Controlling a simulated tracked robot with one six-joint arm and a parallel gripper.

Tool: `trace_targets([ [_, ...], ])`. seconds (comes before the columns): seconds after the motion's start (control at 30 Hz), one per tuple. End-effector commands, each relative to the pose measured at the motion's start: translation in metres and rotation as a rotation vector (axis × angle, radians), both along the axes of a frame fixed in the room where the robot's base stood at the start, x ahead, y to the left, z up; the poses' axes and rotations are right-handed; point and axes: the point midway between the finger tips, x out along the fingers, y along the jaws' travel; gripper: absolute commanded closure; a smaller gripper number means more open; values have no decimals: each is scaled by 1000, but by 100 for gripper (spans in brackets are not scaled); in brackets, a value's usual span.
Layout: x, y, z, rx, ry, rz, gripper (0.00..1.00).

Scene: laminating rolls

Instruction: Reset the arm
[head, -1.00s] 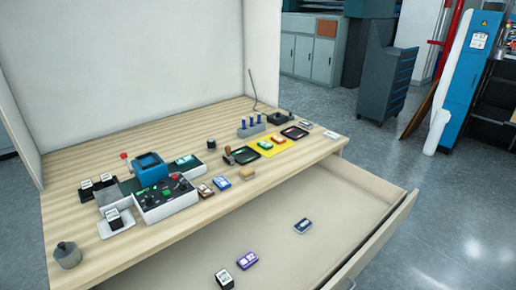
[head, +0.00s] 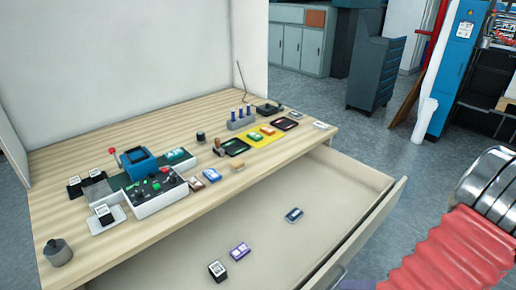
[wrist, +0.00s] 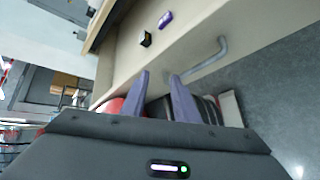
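My gripper (wrist: 160,75) shows in the wrist view as two purple fingers with a gap between them. It is open and nothing is held between the tips. Beyond the tips lie the open drawer (wrist: 155,65) and its handle (wrist: 205,60). In the head view my red, ribbed arm stands at the lower right, in front of the drawer's right side. The gripper itself is not clearly seen there.
The open drawer (head: 300,247) juts from the wooden workbench (head: 75,150). It holds a black-and-white block (head: 217,271), a purple piece (head: 240,250) and a dark blue piece (head: 294,214). A blue-topped machine (head: 138,163) stands on the bench.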

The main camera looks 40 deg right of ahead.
Motion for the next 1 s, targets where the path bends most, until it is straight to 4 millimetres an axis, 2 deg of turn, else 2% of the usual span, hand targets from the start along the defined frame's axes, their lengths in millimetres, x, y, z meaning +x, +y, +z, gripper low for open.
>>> trace_targets([
  [0.1, 20, 7, 11, -94, 10, 131, 73],
  [0.5, 75, 39, 41, -401, -1, 564, 73],
  [1.0, 130, 88, 78, -774, -100, 1115, 73],
])
